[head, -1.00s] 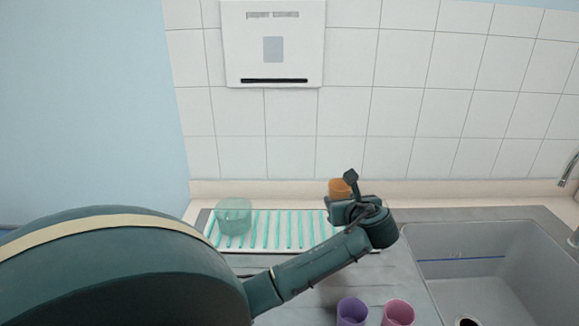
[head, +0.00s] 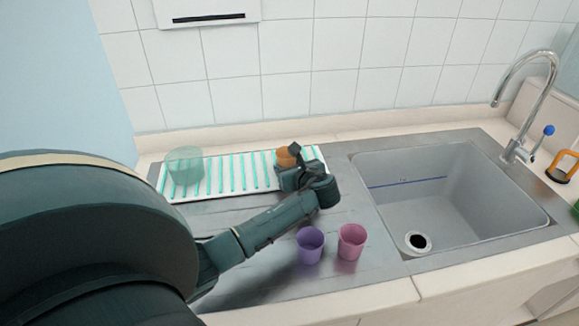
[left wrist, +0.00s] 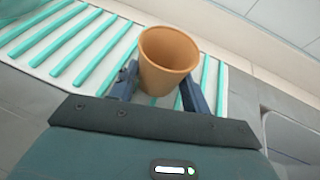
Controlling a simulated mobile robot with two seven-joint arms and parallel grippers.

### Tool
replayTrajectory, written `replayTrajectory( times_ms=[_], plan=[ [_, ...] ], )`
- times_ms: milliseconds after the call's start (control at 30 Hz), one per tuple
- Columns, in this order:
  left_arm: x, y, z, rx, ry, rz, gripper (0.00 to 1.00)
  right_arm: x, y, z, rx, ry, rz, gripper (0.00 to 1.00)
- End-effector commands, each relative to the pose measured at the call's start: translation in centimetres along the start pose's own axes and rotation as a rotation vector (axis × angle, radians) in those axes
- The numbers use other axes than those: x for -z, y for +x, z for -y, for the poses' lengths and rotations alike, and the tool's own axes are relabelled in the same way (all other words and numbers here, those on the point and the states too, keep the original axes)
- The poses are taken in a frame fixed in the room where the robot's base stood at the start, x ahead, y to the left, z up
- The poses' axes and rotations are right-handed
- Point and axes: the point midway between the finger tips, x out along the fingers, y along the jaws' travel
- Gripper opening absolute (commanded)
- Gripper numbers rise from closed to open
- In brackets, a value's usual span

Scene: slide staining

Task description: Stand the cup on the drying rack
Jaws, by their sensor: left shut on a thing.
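An orange cup (left wrist: 168,60) is between the two fingers of my left gripper (left wrist: 160,92) in the left wrist view. The gripper is shut on it. The cup is over the right part of the white drying rack (left wrist: 100,45) with teal bars; I cannot tell whether it touches the rack. In the head view the orange cup (head: 287,157) shows partly behind my left gripper (head: 290,172), at the right end of the drying rack (head: 240,186). My right gripper is not in view.
A clear greenish beaker (head: 184,166) stands at the rack's left end. A purple cup (head: 310,245) and a pink cup (head: 351,241) stand on the metal drainboard in front. A sink (head: 450,195) with a tap (head: 515,110) is to the right. The rack's middle is clear.

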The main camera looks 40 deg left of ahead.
Motion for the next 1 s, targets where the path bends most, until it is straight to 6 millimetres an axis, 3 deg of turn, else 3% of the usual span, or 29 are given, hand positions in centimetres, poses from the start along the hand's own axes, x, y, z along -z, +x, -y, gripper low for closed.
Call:
replayTrajectory(
  times_ms=[167,200,433,767,1000],
  plan=[
    [0.3,0.1,0.0,0.0,0.001,0.0,0.25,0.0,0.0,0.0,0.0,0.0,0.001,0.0],
    [0.2,0.1,0.0,0.0,0.0,0.0,0.51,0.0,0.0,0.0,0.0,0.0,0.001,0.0],
    [0.2,0.1,0.0,0.0,0.0,0.0,0.69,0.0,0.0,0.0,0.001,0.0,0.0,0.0],
    [0.0,-0.3,0.0,0.001,0.0,-0.001,0.69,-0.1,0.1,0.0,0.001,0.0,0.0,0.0],
    [0.1,-4.7,0.1,0.005,-0.002,-0.002,0.69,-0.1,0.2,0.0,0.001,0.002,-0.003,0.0]
  ],
)
